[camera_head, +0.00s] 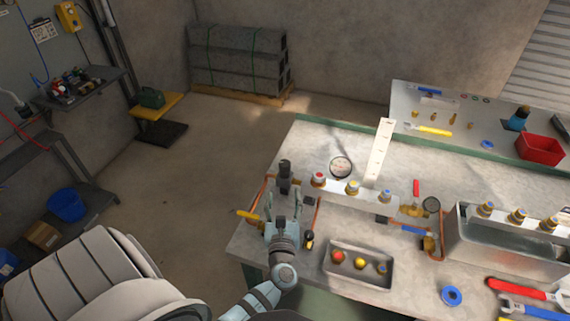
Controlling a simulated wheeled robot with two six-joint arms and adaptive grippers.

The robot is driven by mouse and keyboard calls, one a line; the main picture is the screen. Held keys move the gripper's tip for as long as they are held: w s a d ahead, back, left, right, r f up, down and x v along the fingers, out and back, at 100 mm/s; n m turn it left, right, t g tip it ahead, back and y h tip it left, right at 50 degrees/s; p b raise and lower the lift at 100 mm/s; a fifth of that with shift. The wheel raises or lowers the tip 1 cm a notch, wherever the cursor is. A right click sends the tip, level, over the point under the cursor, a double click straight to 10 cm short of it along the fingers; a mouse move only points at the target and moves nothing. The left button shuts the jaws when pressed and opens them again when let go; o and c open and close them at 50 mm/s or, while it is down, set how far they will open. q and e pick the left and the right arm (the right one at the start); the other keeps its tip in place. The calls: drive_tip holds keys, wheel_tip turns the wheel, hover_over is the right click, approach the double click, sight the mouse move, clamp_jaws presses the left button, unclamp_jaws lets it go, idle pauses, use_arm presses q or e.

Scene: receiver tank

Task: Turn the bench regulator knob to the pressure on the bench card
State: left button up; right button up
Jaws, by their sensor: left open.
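A dark upright regulator with a black knob (284,167) stands near the left end of the bench (262,195). My left gripper (284,200) reaches over the bench's front left corner. It is open, its fingers just below the knob in the picture; I cannot tell whether they touch the regulator. A round pale dial (341,166) is to the right of the knob. A tall white strip (380,152) stands behind the fittings; I cannot read any pressure on it, nor tell whether it is the bench card. My right gripper is not in view.
A yellow-handled valve (248,215) is left of my gripper. Wrenches (530,290) lie at the front right.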

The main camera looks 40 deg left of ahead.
sight(284, 168)
use_arm(q)
drive_tip(key=b+x, duration=0.1)
drive_tip(key=x, duration=1.3)
drive_tip(key=shift+b, duration=0.3)
drive_tip(key=shift+r, duration=0.1)
drive_tip(key=shift+c, duration=1)
drive_tip(key=c, duration=1)
